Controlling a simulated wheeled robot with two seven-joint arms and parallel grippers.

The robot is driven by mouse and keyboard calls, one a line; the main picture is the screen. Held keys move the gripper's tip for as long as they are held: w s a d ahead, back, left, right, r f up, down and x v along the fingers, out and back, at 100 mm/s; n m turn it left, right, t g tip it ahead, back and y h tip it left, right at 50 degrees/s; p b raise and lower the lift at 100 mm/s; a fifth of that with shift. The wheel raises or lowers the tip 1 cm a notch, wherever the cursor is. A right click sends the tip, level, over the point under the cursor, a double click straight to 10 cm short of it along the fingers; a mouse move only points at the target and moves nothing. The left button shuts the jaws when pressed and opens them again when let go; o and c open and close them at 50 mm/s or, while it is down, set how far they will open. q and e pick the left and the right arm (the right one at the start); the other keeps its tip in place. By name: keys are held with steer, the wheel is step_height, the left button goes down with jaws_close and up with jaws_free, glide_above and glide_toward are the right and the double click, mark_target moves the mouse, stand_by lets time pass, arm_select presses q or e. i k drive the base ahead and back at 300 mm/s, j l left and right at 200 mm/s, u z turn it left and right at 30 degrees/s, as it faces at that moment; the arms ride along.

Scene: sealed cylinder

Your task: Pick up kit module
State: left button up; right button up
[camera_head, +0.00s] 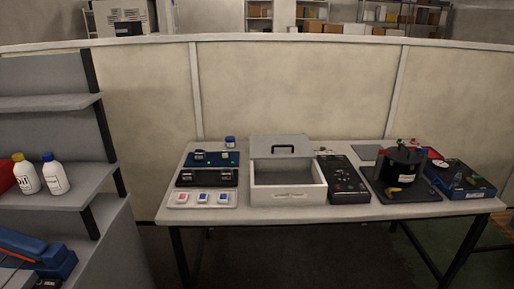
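I cannot tell for sure which thing is the kit module. On the left part of the table (245,219) lie a blue panel (230,160) with dark parts on it, a black panel (190,182) with dark parts, and a light tray (228,201) with small red and blue square pieces (202,197). A grey box (289,197) stands open in the middle, its handled lid (283,146) raised at the back. A black cylinder pot (400,167) stands on a dark base (388,194) at the right. Neither gripper is in view.
A black control box (343,181) stands beside the grey box. A blue unit with a gauge (462,178) is at the right end. A grey shelf (70,187) at left holds white bottles (55,176). A blue item (30,248) lies below. Floor before the table is clear.

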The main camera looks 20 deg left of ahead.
mark_target(198, 154)
steer(key=i+l, duration=0.15)
steer(key=i, duration=0.15)
steer(key=i+l, duration=0.15)
steer(key=i, duration=0.15)
steer(key=u, duration=1.3)
